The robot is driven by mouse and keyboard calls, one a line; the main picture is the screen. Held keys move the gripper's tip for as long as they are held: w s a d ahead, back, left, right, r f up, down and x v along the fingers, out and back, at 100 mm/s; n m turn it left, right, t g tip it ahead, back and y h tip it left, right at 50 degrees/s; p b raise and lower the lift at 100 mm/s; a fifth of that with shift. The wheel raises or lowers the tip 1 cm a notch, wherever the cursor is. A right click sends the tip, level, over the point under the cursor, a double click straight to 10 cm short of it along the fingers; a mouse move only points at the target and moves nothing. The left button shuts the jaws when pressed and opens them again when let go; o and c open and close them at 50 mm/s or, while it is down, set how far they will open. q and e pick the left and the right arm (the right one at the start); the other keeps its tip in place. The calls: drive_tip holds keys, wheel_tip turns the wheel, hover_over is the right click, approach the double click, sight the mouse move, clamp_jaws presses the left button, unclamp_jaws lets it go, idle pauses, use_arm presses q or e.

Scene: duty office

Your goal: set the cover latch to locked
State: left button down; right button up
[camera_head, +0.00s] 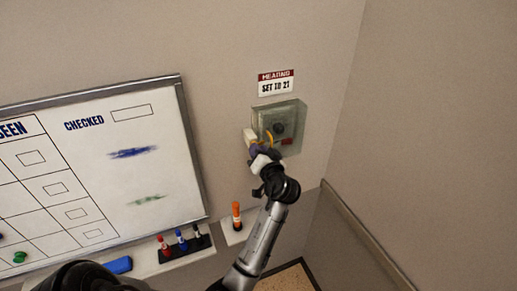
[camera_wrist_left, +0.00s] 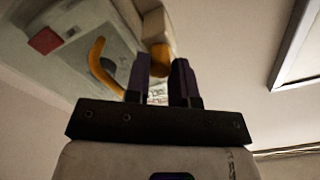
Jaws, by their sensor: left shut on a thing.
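A control box under a clear greenish cover (camera_head: 293,112) is fixed to the wall, with a dark round dial (camera_head: 278,128) inside. The cover looks closed over the box. A pale latch block (camera_head: 249,138) is at its left edge; it also shows in the left wrist view (camera_wrist_left: 155,22) with an orange tab (camera_wrist_left: 160,56). My left gripper (camera_head: 261,151), in the left wrist view (camera_wrist_left: 162,68), is shut on the orange tab between its dark fingers. A curved orange handle (camera_wrist_left: 100,68) on the cover is beside the fingers, apart from them. The latch marking cannot be read. My right gripper is out of view.
A label reading "SET TO 21" (camera_head: 276,84) is above the box. A whiteboard (camera_head: 150,175) hangs to the left, with markers on a tray (camera_head: 176,258) below it. An orange marker (camera_head: 236,215) stands on a small ledge. The wall to the right is bare.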

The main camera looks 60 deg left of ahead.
use_arm(q)
drive_tip(key=shift+r+m+p, duration=0.1)
drive_tip(key=shift+m+p, duration=0.3)
drive_tip(key=shift+m, duration=0.6)
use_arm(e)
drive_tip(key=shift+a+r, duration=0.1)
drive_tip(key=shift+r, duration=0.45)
use_arm(q)
drive_tip(key=c, duration=1.2)
unclamp_jaws()
drive_tip(key=shift+c, duration=0.2)
drive_tip(key=shift+d, duration=0.15)
